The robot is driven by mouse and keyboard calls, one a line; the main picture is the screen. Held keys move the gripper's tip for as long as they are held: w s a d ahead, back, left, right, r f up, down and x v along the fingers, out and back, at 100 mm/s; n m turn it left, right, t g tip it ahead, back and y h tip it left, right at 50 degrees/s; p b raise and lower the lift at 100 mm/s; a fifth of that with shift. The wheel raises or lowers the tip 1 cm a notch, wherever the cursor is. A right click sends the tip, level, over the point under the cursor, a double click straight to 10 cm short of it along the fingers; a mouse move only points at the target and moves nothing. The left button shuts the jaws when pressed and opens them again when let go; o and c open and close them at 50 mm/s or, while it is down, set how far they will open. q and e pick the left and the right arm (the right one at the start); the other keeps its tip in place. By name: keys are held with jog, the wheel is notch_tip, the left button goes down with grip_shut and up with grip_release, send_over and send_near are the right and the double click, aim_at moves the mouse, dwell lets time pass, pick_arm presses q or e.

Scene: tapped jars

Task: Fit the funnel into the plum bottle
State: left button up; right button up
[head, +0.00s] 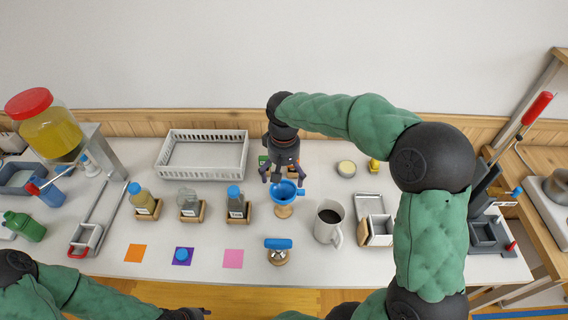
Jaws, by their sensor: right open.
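The blue funnel (287,193) sits in a small wooden stand (284,211) near the middle of the table. My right gripper (284,180) is open, pointing down just above the funnel, with its fingers around or beside the rim; contact cannot be told. Three small bottles stand in wooden holders to the left: a yellowish one (143,199) with a blue cap, a clear grey one (188,201) with no blue cap showing, and a grey one (236,201) with a blue cap. No plum colour shows clearly on any bottle. My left gripper (190,314) is at the bottom edge, its fingers unclear.
A blue cap (182,254) lies on the purple square (188,262), between orange (135,253) and pink (233,259) squares. A white basket (203,154) is behind.

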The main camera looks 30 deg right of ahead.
aim_at(284, 194)
notch_tip(284, 194, down, 10)
jog(key=b, duration=0.3)
jog(key=shift+s, duration=0.1)
jog(key=shift+c, duration=0.3)
jog(key=c, duration=0.9)
jog(key=o, duration=0.4)
jog(key=shift+s+f, duration=0.1)
jog(key=c, duration=0.6)
